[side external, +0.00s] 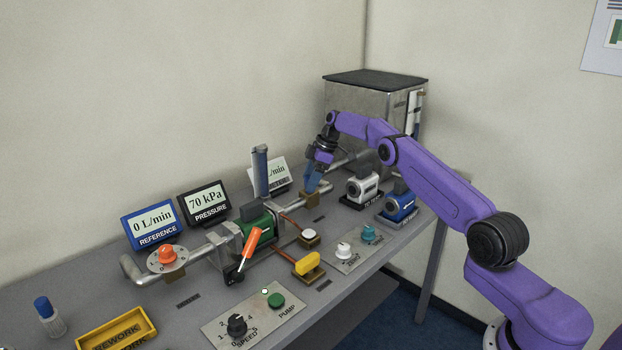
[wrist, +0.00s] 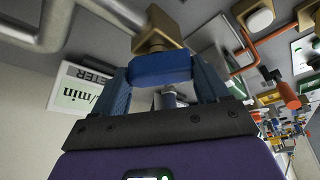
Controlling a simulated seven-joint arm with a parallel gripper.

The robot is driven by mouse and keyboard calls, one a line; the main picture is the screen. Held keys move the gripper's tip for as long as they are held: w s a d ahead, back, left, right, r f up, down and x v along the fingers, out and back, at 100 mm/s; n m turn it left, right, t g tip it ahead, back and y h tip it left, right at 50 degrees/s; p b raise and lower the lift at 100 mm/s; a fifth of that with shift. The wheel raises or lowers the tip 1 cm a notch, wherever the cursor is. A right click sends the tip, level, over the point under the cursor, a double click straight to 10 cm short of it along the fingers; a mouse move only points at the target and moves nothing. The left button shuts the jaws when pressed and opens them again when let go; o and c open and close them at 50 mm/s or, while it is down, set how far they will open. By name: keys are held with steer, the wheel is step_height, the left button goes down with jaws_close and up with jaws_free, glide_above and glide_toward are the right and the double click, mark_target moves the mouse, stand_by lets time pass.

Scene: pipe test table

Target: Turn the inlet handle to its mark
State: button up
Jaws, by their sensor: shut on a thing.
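My gripper (side external: 314,181) is at the pipe line near the grey tank, with its fingers pointing down at a brass valve body (side external: 313,200). In the wrist view, my gripper (wrist: 162,82) is shut on a blue block-shaped handle (wrist: 161,69), with one finger against each end. The handle sits against the brass valve body (wrist: 160,28) on the grey pipe. I cannot read a label naming it the inlet handle. No mark for it can be made out.
Beside it stand a flow meter display (side external: 277,176) and an upright blue-grey cylinder (side external: 260,170). White (side external: 362,186) and blue (side external: 399,206) pump-like units stand close at the right. An orange lever (side external: 250,248), yellow handle (side external: 307,263) and control panel (side external: 255,317) are nearer the front.

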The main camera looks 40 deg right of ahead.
stand_by(0.4)
steer(key=o, duration=1.1)
steer(key=shift+c, duration=0.2)
steer(key=v, duration=0.7)
steer(key=shift+r, duration=0.25)
steer(key=shift+s+d, duration=0.1)
steer(key=shift+s, duration=0.05)
steer(key=shift+c, duration=0.3)
